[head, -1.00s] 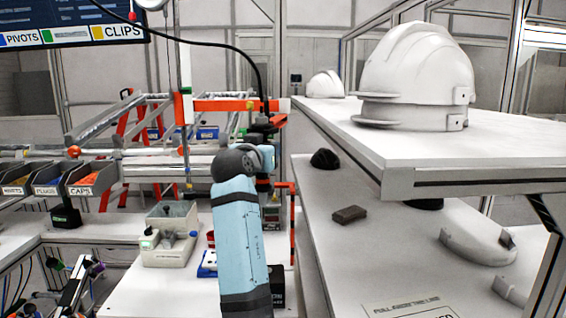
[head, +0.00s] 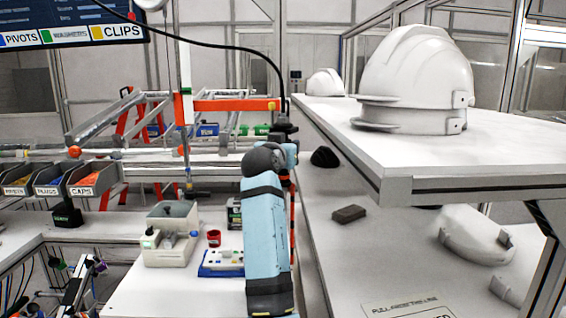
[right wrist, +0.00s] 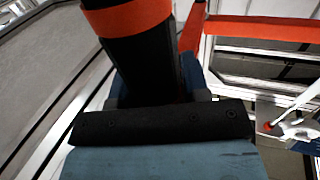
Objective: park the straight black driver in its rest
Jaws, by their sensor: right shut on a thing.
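The black driver (right wrist: 145,65) with an orange band fills the upper left of the right wrist view. My right gripper (right wrist: 160,95) is shut on it, with the fingers at either side of its body. In the head view the driver (head: 283,122) is a small dark shape at the far end of my blue right arm, mostly hidden by that arm. A black cable runs from it up and to the left. The driver's rest cannot be made out. My left gripper is not in view.
At right stand a white shelf (head: 400,172) with white helmets (head: 415,80) and a lower surface with a dark block (head: 349,214). At left are a grey-white device (head: 170,235), a blue tray (head: 222,264), a red cup (head: 214,238) and labelled bins (head: 95,180). An orange rail (head: 235,104) crosses behind.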

